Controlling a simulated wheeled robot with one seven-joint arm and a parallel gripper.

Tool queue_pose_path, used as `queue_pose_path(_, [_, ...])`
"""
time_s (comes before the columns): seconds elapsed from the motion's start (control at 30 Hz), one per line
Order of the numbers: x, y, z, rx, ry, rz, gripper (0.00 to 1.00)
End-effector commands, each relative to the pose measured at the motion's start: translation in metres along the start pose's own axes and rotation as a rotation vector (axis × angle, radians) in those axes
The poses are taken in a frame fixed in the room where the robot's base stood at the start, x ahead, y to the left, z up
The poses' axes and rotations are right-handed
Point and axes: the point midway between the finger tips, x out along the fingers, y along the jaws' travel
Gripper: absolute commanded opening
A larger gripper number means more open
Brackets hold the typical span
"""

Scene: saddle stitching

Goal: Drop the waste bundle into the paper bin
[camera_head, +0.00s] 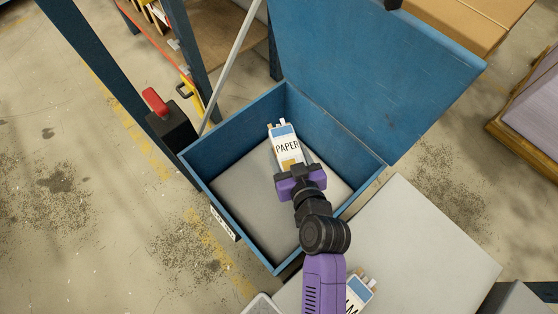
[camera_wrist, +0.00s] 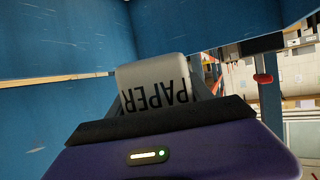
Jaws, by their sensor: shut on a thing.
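The waste bundle (camera_head: 286,147) is a white packet marked PAPER, with a blue band and small tan ends sticking out at its top. My gripper (camera_head: 298,170) is shut on its near end. The bundle is over the inside of a blue open-topped bin (camera_head: 236,121), towards its back wall; I cannot tell its exact height above the grey bottom. In the wrist view the bundle (camera_wrist: 155,88) stands out beyond the gripper, with PAPER upside down. The fingertips are mostly hidden there. The bin's front label (camera_head: 223,223) is too slanted to read.
The bin's blue lid (camera_head: 375,70) stands open at the back. A black post with a red lever (camera_head: 155,102) is beside the left corner. A pale table (camera_head: 430,240) lies to the right, with another white packet (camera_head: 357,293) partly hidden by my arm.

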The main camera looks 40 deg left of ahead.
Motion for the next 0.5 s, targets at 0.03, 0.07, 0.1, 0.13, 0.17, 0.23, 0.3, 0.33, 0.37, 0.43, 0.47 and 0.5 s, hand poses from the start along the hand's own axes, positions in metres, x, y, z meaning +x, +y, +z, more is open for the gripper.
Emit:
queue_pose_path(0.03, [0.003,0.000,0.007,0.000,0.000,0.000,0.13])
queue_pose_path(0.07, [0.004,0.000,0.009,0.000,0.000,0.000,0.13])
queue_pose_path(0.1, [0.006,0.000,0.014,0.000,0.000,0.000,0.13])
queue_pose_path(0.13, [0.007,0.000,0.017,0.000,0.000,0.000,0.13])
queue_pose_path(0.17, [0.008,0.000,0.020,0.000,0.000,0.000,0.13])
queue_pose_path(0.23, [0.011,0.000,0.028,0.000,-0.001,0.000,0.13])
queue_pose_path(0.3, [0.015,0.000,0.036,0.001,-0.001,0.000,0.13])
queue_pose_path(0.33, [0.016,0.000,0.038,0.001,-0.001,0.001,0.13])
queue_pose_path(0.37, [0.017,0.000,0.041,0.001,0.000,0.001,0.13])
queue_pose_path(0.43, [0.019,0.000,0.045,0.001,0.000,0.002,0.13])
queue_pose_path(0.47, [0.019,0.000,0.047,0.000,0.001,0.002,0.13])
queue_pose_path(0.5, [0.020,0.000,0.048,0.000,0.001,0.002,0.13])
